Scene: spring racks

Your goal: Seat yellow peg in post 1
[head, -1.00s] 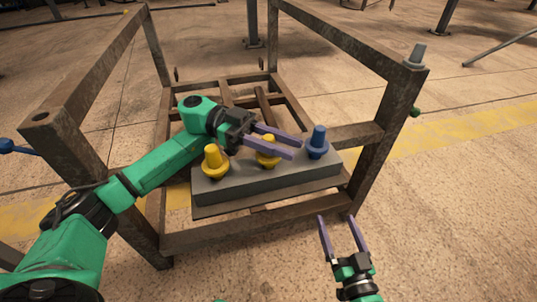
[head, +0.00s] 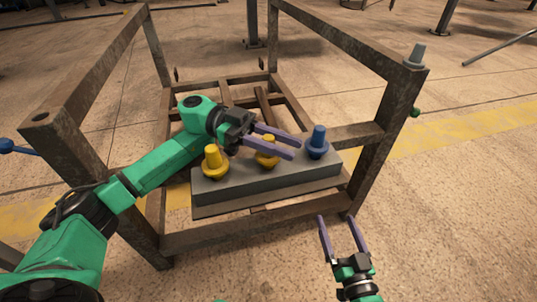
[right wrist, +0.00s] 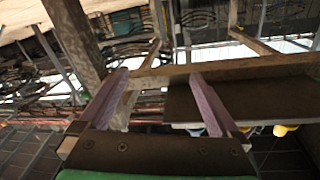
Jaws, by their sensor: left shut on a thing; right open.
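Two yellow pegs stand on a grey block: one at its left end (head: 214,163) and one in the middle (head: 267,160). My left gripper (head: 296,148) reaches over from the left and is shut on the middle yellow peg, which still sits at the block and is partly hidden by the fingers. The rack's front left post (head: 42,116) has an open hole in its top. The front right post (head: 408,72) bears a grey peg (head: 416,55). No number shows on either post. My right gripper (head: 336,218) is open and empty, in front of the rack.
A blue peg (head: 318,143) stands at the right end of the grey block (head: 270,182), close to my left fingertips. Rusty rack bars (head: 205,240) surround the block. A blue knob sticks out at left (head: 7,146), a green one at right (head: 414,112). Floor at right is clear.

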